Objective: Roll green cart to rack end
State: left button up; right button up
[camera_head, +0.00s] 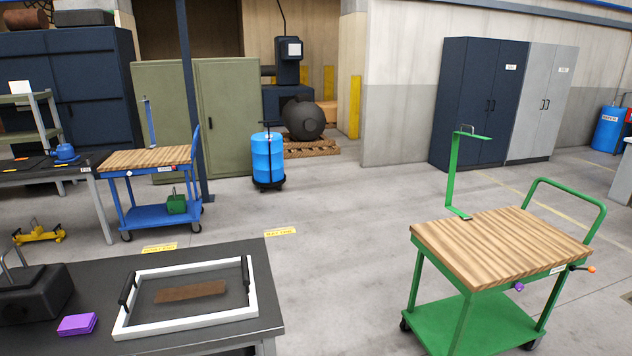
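The green cart (470,318) stands upright on the floor at the right front. It has a striped wooden top (500,246), a green lower shelf and a green push handle (570,203) at its right side. A tall green bent bracket (453,175) rises at its back left corner. An orange-tipped lever and a purple knob show under the top's right edge. A shelf rack (38,97) with pale green shelves is partly in view at the left edge; I cannot tell if it is the task's rack. Neither of my grippers is in view.
A dark table (255,285) with a white-framed tray (190,323) fills the front left. A blue cart (150,215) stands beyond it, near a blue drum (268,158). Dark and grey cabinets (505,100) stand at the back right. The middle floor (340,240) is clear.

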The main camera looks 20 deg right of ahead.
aim_at(483, 255)
jog(key=l, duration=1.1)
jog(key=l+u, duration=0.1)
jog(key=l, duration=1)
jog(key=k+l+u, duration=0.1)
jog(key=l, duration=0.95)
jog(key=k+l, duration=0.1)
jog(key=l, duration=1)
jog(key=k+l+u, duration=0.1)
jog(key=l, duration=1)
jog(key=k+l, duration=0.1)
jog(key=l, duration=0.95)
jog(key=k+l+u, duration=0.15)
jog(key=l, duration=0.95)
jog(key=k+l, duration=0.2)
jog(key=l, duration=0.85)
